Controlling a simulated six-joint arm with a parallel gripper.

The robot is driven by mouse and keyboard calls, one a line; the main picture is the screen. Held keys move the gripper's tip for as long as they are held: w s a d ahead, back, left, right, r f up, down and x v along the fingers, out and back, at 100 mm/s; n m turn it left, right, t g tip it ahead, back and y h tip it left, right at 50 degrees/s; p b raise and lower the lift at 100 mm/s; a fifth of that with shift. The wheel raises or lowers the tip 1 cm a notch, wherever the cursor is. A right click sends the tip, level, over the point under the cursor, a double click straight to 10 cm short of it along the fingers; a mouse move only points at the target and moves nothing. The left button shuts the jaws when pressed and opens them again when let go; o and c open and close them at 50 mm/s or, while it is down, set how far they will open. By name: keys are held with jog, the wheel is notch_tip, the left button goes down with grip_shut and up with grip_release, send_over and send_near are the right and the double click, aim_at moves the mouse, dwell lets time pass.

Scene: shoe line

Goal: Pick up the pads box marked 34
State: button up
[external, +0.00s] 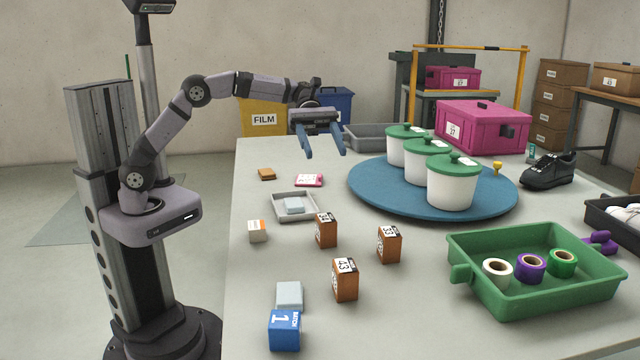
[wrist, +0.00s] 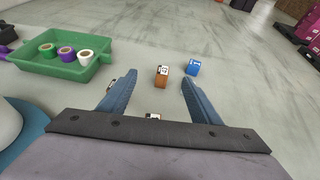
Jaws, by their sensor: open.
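Three orange-brown boxes with white number labels stand on the table. The left rear box (external: 326,231) appears to read 34. The right box (external: 389,245) seems to read 33, and the front box (external: 345,281) reads 43; both small labels are hard to read. My gripper (external: 325,153) is open and empty, held above the table behind these boxes, fingers pointing down and forward. In the wrist view, one box (wrist: 162,76) shows beyond the fingers. Another box's top (wrist: 153,116) peeks over the gripper's bar, mostly hidden. A third is largely behind the left finger.
A blue box (external: 284,331), pale block (external: 289,294), small white-orange box (external: 257,231) and grey tray (external: 280,217) lie left and front. A blue turntable (external: 370,198) with three white tubs is behind right. A green tray (external: 470,283) with tape rolls is at right.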

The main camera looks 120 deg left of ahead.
send_near(329, 232)
jog(key=x, duration=0.3)
jog(key=shift+w+f, duration=0.1)
jog(key=shift+w, duration=0.2)
jog(key=shift+b+x, duration=0.95)
jog(key=shift+x, duration=2.7)
jog(key=shift+s+d, duration=0.1)
jog(key=shift+d, duration=0.05)
jog(key=c, duration=1.2)
